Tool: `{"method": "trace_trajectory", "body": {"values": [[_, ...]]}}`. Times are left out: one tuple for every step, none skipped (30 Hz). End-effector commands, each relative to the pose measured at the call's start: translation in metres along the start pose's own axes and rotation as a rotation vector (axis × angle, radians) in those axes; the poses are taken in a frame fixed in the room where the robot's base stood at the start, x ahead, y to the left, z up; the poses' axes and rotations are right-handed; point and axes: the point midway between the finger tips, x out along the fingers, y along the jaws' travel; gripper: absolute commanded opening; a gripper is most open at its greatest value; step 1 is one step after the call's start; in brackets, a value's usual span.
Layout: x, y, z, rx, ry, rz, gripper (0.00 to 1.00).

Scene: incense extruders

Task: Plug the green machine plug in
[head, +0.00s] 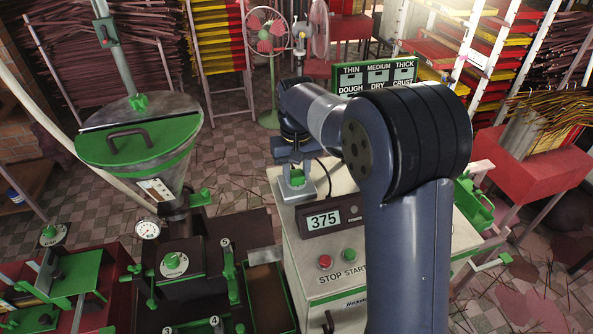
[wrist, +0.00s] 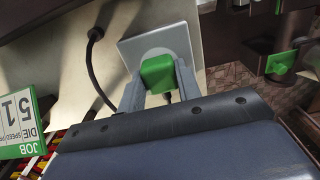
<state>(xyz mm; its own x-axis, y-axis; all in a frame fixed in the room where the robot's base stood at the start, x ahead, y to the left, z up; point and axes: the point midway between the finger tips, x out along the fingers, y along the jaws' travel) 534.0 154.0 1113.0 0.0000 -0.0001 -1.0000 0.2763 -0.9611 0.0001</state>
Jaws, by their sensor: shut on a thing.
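The green plug (wrist: 158,72) sits between the two grey fingers of my gripper (wrist: 157,84), which is shut on it. Behind it in the wrist view is a pale square socket plate (wrist: 133,47) with a round recess. The plug is lined up in front of this recess; I cannot tell how far it is in it. A short dark cord shows below the plug.
A black cable (wrist: 93,70) hangs left of the socket plate. The machine has a 375 display (head: 324,220) and red and green buttons. A green-lidded hopper (head: 140,142) stands at left. Fans (head: 268,33) and incense racks stand behind. My arm hides much of the machine's right.

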Motion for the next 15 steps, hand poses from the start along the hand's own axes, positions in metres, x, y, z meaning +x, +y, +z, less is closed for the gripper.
{"method": "trace_trajectory", "body": {"values": [[0.0017, 0.0, 0.0, 0.0, 0.0, 0.0, 0.12], [0.0023, 0.0, 0.0, 0.0, 0.0, 0.0, 0.12], [0.0031, 0.0, 0.0, 0.0, 0.0, 0.0, 0.12], [0.0037, 0.0, 0.0, 0.0, 0.0, 0.0, 0.12], [0.0043, 0.0, 0.0, 0.0, 0.0, 0.0, 0.12], [0.0051, 0.0, 0.0, 0.0, 0.0, 0.0, 0.12], [0.0057, 0.0, 0.0, 0.0, 0.0, 0.0, 0.12], [0.0048, 0.0, -0.0001, 0.0, 0.0, 0.0, 0.35], [0.0047, 0.0, -0.0001, 0.0, 0.0, 0.0, 0.38], [0.0047, 0.0, -0.0001, 0.0, 0.0, 0.0, 0.41], [0.0047, 0.0, 0.0, 0.0, 0.0, 0.0, 0.43], [0.0047, 0.0, 0.0, 0.0, 0.0, 0.0, 0.46], [0.0047, 0.0, 0.0, 0.0, 0.0, 0.0, 0.49], [0.0047, 0.0, 0.0, 0.0, 0.0, 0.0, 0.51], [0.0047, 0.0, 0.0, 0.0, 0.0, 0.0, 0.54]]}}
